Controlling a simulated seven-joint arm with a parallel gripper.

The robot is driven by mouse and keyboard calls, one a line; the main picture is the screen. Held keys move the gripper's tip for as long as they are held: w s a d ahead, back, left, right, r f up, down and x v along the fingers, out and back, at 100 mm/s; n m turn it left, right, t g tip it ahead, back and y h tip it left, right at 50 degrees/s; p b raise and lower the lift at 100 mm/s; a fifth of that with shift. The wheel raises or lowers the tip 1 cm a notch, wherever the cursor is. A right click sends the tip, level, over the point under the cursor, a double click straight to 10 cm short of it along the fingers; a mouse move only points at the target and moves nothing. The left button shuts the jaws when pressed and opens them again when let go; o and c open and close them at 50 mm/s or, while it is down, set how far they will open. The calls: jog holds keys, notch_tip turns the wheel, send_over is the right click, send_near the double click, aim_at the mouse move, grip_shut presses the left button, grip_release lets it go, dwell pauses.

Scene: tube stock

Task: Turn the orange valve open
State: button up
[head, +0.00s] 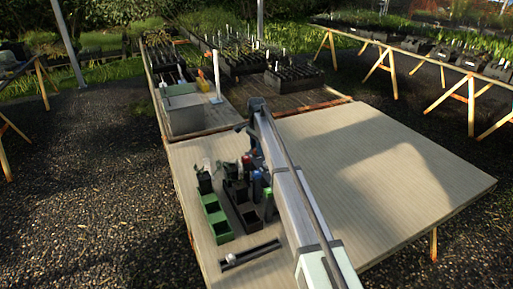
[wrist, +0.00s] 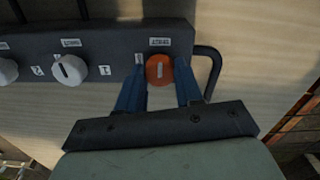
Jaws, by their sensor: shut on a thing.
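The orange valve (wrist: 159,70) is a round knob with a pale upright mark, at the right end of a dark panel (wrist: 110,40) in the wrist view. My gripper (wrist: 161,84) has one blue finger on each side of the knob and is shut on it. The pale mark on the knob stands roughly vertical in the picture. A small white label sits above the knob. In the head view my arm reaches over the table, and I cannot make out the valve there.
Two white knobs (wrist: 69,69) (wrist: 8,71) sit left of the valve on the panel. A dark curved handle (wrist: 210,70) rises close to the right finger. In the head view, green bins (head: 215,215) and dark bins stand left of my arm. The table's right side (head: 390,180) is clear.

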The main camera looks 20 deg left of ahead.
jog(key=c, duration=0.4)
jog(key=shift+n, duration=0.4)
jog(key=n, duration=0.2)
jog(key=shift+n, duration=0.4)
jog(key=n, duration=0.4)
jog(key=shift+n, duration=0.3)
jog(key=n, duration=0.9)
jog(key=shift+n, duration=0.3)
